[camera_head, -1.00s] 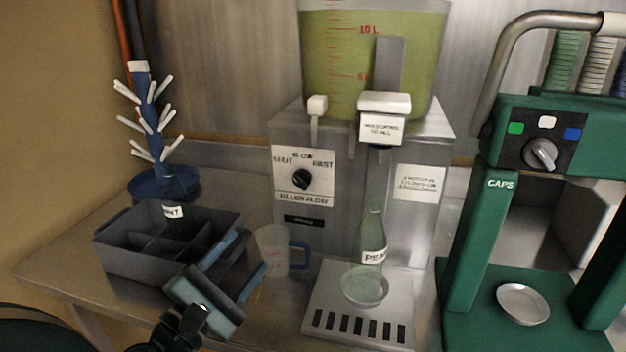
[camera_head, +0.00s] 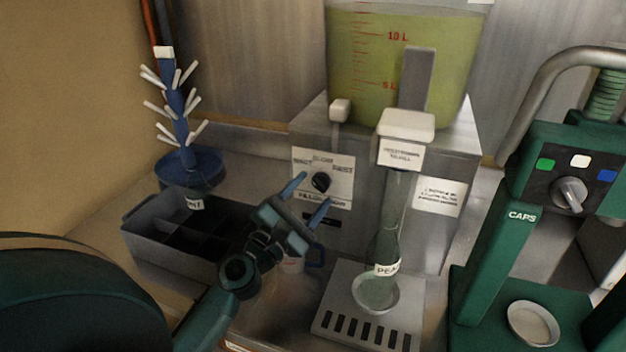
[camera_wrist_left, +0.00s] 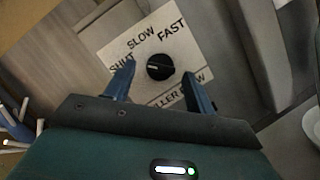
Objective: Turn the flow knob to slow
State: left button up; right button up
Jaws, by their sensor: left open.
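The black flow knob (camera_head: 320,182) sits on a white plate (camera_head: 338,190) marked SHUT, SLOW and FAST, on the front of the metal filler. In the left wrist view the knob (camera_wrist_left: 159,67) shows a pale pointer mark directed left, towards the SHUT word. My left gripper (camera_head: 315,189) is open and empty, with its blue fingers pointing at the plate. In the wrist view its fingertips (camera_wrist_left: 158,71) are spread either side of the knob, SHUT side and FILLER FLOW side. Whether they touch it or how far off they are, I cannot tell. My right gripper is out of view.
A green bottle (camera_head: 384,250) stands on a small dish under the filler spout (camera_head: 405,127). A divided grey tray (camera_head: 150,245) and a blue drying rack (camera_head: 176,105) are on the left. A green capper (camera_head: 490,235) is on the right.

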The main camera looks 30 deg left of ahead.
pick_arm(q)
jog(key=shift+w+r, duration=0.2)
jog(key=shift+w, duration=0.5)
jog(key=shift+c, duration=0.4)
jog(key=c, duration=0.9)
